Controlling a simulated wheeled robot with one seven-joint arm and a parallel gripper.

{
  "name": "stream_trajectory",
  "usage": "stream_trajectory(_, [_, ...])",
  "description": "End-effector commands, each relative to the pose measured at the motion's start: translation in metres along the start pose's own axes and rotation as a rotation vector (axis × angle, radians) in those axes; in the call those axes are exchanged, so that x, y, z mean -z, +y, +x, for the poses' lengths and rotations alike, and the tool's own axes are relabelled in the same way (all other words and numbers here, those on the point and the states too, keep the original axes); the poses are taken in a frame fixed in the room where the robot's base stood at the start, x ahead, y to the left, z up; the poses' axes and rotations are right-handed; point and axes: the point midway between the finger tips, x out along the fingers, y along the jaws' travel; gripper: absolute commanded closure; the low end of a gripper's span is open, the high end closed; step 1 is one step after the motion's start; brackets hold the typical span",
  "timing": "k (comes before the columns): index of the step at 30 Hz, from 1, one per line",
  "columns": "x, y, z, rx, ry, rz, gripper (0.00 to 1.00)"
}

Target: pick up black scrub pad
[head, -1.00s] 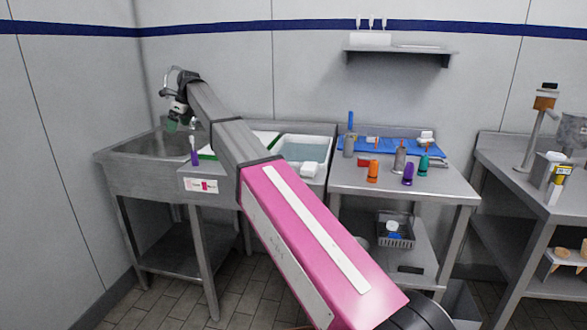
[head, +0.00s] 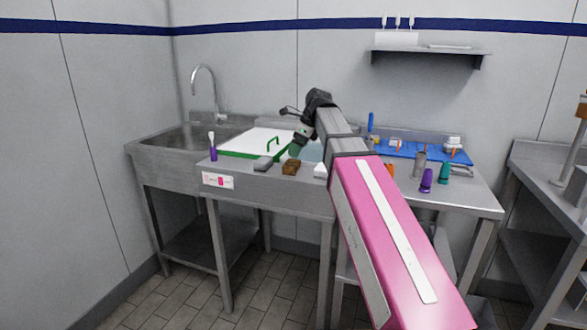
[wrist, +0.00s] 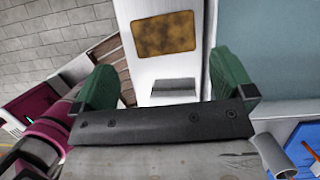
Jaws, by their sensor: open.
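A dark grey-black pad (head: 263,163), which looks like the black scrub pad, lies flat on the counter's front edge, left of a brown sponge (head: 290,168). It does not show in the wrist view. My gripper (head: 297,148), with green fingers, hangs above the counter to the right of the pad, near the water basin. In the wrist view my gripper (wrist: 168,84) is open and empty.
A white board with green edges and handle (head: 250,142) lies behind the pad. A purple brush (head: 212,150) stands to its left, by the sink (head: 180,142). The white block (head: 320,170) sits right of the sponge. A side table (head: 455,185) at right holds several bottles.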

Motion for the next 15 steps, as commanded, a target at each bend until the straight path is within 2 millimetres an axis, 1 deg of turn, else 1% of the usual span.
stream_trajectory(1, [0.0,0.0,0.009,-0.001,0.001,0.0,0.0])
stream_trajectory(3, [0.0,0.0,0.017,-0.001,0.001,0.0,0.0])
stream_trajectory(11, [0.001,-0.001,0.031,0.0,0.001,0.0,0.0])
stream_trajectory(15, [0.002,-0.003,0.045,-0.001,0.001,0.0,0.0])
